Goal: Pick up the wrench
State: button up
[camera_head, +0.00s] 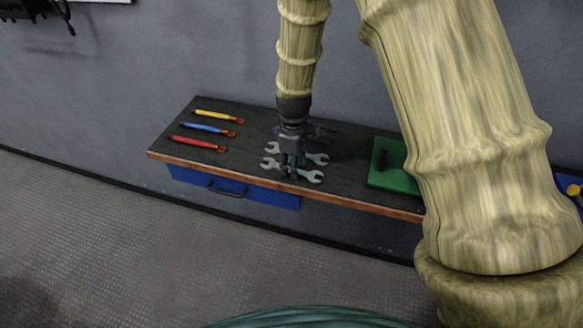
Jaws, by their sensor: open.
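Two grey double-ended open wrenches lie on the dark top of the bench (237,150). The front wrench (310,177) lies near the bench's front edge, and the back wrench (317,158) lies just behind it. My gripper (291,172) points down over the middle of the wrenches, with its fingers covering parts of both. It is open. I cannot tell whether the fingertips touch a wrench or the bench top.
Yellow (218,115), blue (207,129) and red (199,143) handled tools lie to the left. A green board (384,180) with a dark upright piece stands right of the wrenches. A blue drawer (240,190) hangs below. My arm hides the bench's right part.

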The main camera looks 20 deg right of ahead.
jog(key=shift+f, duration=0.15)
jog(key=shift+c, duration=0.5)
grip_shut()
jog(key=shift+w+r+b, duration=0.1)
jog(key=shift+r+b, duration=0.45)
jog(key=shift+r, duration=0.2)
notch_tip(320, 180, up, 2)
jog(key=shift+b, duration=0.45)
jog(key=s+a+b, duration=0.2)
jog(key=s+a, duration=0.1)
jog(key=a, duration=0.4)
jog(key=s+a+r+b, duration=0.1)
jog(key=s+a+b, duration=0.1)
jog(key=a, duration=0.5)
jog(key=shift+s+a+r, duration=0.25)
jog(key=shift+s+a, duration=0.05)
jog(key=shift+s, duration=0.55)
